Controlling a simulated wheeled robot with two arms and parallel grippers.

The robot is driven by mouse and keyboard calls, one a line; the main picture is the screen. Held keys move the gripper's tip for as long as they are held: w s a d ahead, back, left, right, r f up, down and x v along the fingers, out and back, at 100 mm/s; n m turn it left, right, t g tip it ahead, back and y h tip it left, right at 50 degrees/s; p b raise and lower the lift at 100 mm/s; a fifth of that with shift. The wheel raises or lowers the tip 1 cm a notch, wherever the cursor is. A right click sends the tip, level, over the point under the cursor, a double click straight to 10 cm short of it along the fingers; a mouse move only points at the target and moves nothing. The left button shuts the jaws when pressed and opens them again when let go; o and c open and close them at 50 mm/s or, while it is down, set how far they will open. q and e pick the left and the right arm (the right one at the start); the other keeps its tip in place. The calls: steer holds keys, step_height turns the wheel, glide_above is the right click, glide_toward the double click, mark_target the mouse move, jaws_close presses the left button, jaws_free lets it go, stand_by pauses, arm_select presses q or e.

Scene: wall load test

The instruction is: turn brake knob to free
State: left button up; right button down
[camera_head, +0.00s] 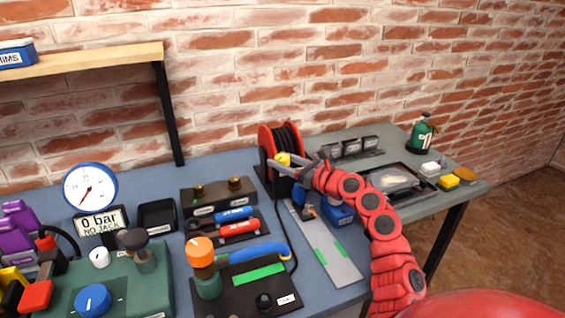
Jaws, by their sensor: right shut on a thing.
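A red cable reel (266,142) with black cable wound on it stands at the back of the blue bench. A yellow knob (283,158) shows at the front of the reel. My right arm, red and segmented, reaches in from the lower right. My right gripper (280,164) is at the reel, with its grey fingers shut around the yellow knob. The fingers hide part of the knob, and I cannot read which way it points. My left gripper is not in view.
A pressure gauge (90,187) and a "0 bar NO JACK" display (101,221) stand at the left. A green box with a blue knob (93,299) is in front. An orange-topped pump (202,252) stands mid-bench. A grey strip (325,246) lies below my right arm.

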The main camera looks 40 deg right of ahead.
steer(key=shift+c, duration=1.5)
jaws_free()
steer(key=v, duration=1.7)
steer(key=shift+s+r+b, duration=0.1)
steer(key=shift+s+b, duration=0.1)
steer(key=shift+b, duration=0.1)
